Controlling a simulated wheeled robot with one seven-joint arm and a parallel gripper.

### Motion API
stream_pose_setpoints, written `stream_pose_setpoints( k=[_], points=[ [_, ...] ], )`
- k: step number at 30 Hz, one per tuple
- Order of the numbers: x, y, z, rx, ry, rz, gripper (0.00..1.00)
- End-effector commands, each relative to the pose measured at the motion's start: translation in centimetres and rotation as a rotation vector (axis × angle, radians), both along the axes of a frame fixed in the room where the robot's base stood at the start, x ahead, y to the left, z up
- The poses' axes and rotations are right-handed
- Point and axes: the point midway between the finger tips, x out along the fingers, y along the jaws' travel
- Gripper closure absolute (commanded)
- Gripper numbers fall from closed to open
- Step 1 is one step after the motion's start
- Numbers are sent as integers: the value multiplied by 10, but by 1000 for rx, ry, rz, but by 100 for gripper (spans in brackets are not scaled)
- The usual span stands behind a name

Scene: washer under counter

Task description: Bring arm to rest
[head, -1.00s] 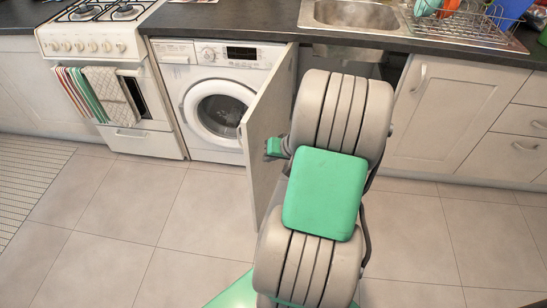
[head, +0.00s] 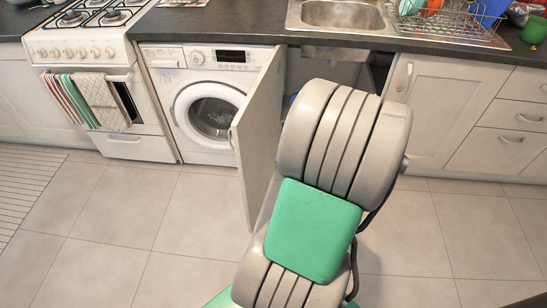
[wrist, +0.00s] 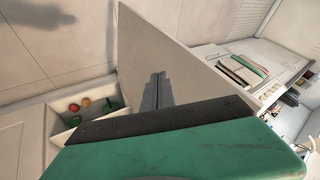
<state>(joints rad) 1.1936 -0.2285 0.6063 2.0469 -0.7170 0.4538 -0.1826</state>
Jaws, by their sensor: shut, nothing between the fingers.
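My gripper (wrist: 158,90) shows in the wrist view with its two dark fingers together and nothing between them. It points toward a broad pale panel (wrist: 185,62), which looks like the open cabinet door; I cannot tell how wide the gap is. In the head view my bent arm, grey with a green cover, stands in front of the opening under the sink and hides the gripper. The open cabinet door (head: 257,135) stands just left of the arm.
The washer (head: 207,110) is left of the door, its round door shut. A stove (head: 85,55) with towels (head: 95,100) stands further left. The sink (head: 342,14) and dish rack (head: 455,22) are above. The wrist view shows a bin (wrist: 62,124) with red and green items.

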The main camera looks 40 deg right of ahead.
Motion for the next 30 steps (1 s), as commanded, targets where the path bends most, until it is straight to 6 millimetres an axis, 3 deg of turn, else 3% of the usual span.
stream_pose_setpoints(
  k=[7, 10, 13, 17, 21, 24, 30],
  points=[
    [-11, 2, 16, -1, 2, 2, 100],
    [-4, 16, 27, -16, 29, 45, 100],
    [10, 52, 51, -60, 97, 142, 100],
    [20, 115, 93, -152, 203, 290, 100],
    [12, 179, 140, -261, 273, 415, 100],
    [-1, 215, 168, -324, 296, 481, 100],
    [-20, 249, 193, -380, 305, 534, 100]
  ],
)
